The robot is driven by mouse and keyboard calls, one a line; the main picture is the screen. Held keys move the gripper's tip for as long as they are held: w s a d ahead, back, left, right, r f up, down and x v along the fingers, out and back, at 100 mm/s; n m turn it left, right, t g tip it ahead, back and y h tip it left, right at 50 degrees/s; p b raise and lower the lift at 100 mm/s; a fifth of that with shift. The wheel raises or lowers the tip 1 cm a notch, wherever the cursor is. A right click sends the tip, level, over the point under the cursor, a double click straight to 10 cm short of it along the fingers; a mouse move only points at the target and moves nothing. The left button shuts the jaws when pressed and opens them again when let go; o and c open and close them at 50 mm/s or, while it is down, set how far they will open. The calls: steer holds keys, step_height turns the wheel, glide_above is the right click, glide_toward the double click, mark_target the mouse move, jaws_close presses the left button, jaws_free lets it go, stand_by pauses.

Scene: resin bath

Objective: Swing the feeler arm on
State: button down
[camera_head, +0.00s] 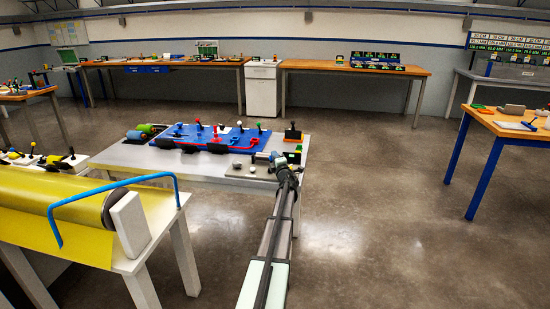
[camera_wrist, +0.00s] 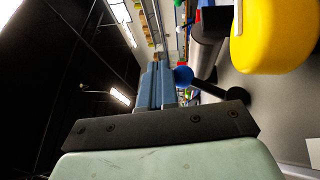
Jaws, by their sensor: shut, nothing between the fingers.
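My gripper (camera_head: 284,165) is at the front right corner of the grey table (camera_head: 125,155), over a small grey plate with knobs (camera_head: 243,172). In the wrist view my blue-grey fingers (camera_wrist: 160,72) are together, with nothing held between them. A black lever with a blue ball end (camera_wrist: 183,76) is just right of the fingers. Its black shaft (camera_wrist: 208,88) runs to a black pivot at the right. It may be the feeler arm, but I cannot tell for sure. Whether the ball touches the fingers is unclear. In the head view my gripper hides part of the plate.
A large yellow rounded part (camera_wrist: 275,35) is close at the upper right in the wrist view. A blue board with levers (camera_head: 215,138) lies on the grey table.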

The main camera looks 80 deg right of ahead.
steer(key=s+a+r, duration=0.6)
steer(key=a, duration=0.5)
steer(key=shift+s, duration=0.25)
steer(key=shift+d, duration=0.1)
stand_by(0.5)
